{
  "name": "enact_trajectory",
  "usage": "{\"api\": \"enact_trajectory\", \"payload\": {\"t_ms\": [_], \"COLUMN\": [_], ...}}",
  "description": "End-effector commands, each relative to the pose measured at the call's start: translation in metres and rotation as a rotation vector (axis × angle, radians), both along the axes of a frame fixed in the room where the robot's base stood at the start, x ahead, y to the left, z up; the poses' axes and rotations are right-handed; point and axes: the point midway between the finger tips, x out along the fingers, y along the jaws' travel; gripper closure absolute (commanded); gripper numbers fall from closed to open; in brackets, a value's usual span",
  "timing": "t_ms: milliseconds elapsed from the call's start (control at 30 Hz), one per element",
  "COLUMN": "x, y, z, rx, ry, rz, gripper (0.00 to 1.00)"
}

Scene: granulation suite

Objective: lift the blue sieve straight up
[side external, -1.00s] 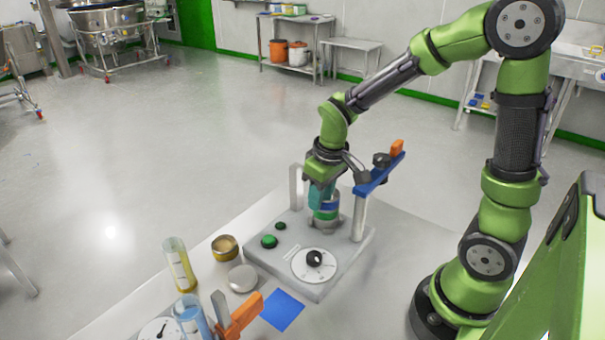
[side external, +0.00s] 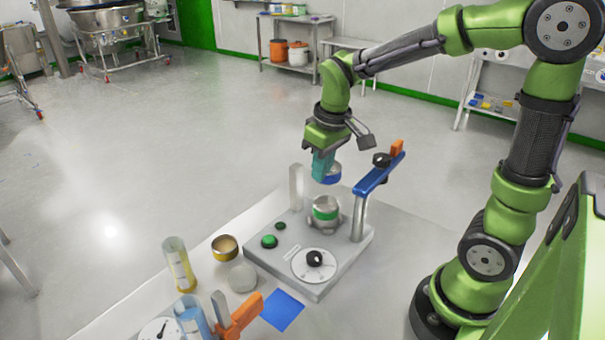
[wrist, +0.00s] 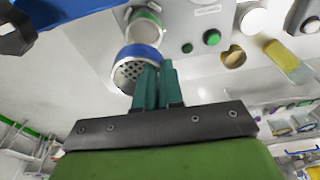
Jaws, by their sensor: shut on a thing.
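The blue sieve (side external: 333,175) is a short ring with a blue band. In the wrist view the blue sieve (wrist: 137,68) shows a perforated metal face. My gripper (side external: 323,166) is shut on its rim with teal fingers, which also show in the wrist view (wrist: 154,72). The sieve hangs in the air, apart from the green-banded sieve (side external: 326,208) below it. That sieve stands on the grey shaker base (side external: 350,250), and it shows behind the blue one in the wrist view (wrist: 146,24).
A blue clamp bar (side external: 380,172) on a post stands right of the sieves, swung aside. The base carries a dial (side external: 314,263) and green button (side external: 269,241). Air above is clear.

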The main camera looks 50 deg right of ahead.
Motion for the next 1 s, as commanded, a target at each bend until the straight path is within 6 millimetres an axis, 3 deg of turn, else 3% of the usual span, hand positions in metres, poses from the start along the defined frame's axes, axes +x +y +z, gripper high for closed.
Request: {"api": "enact_trajectory", "payload": {"t_ms": [100,300,1000], "x": [0.001,0.0,0.0], "y": [0.0,0.0,0.0], "z": [0.019,0.036,0.059], "rx": [0.0,0.0,0.0], "ry": [-0.004,-0.001,0.001], "rz": [0.0,-0.001,0.0], "gripper": [1.0,1.0,1.0]}}
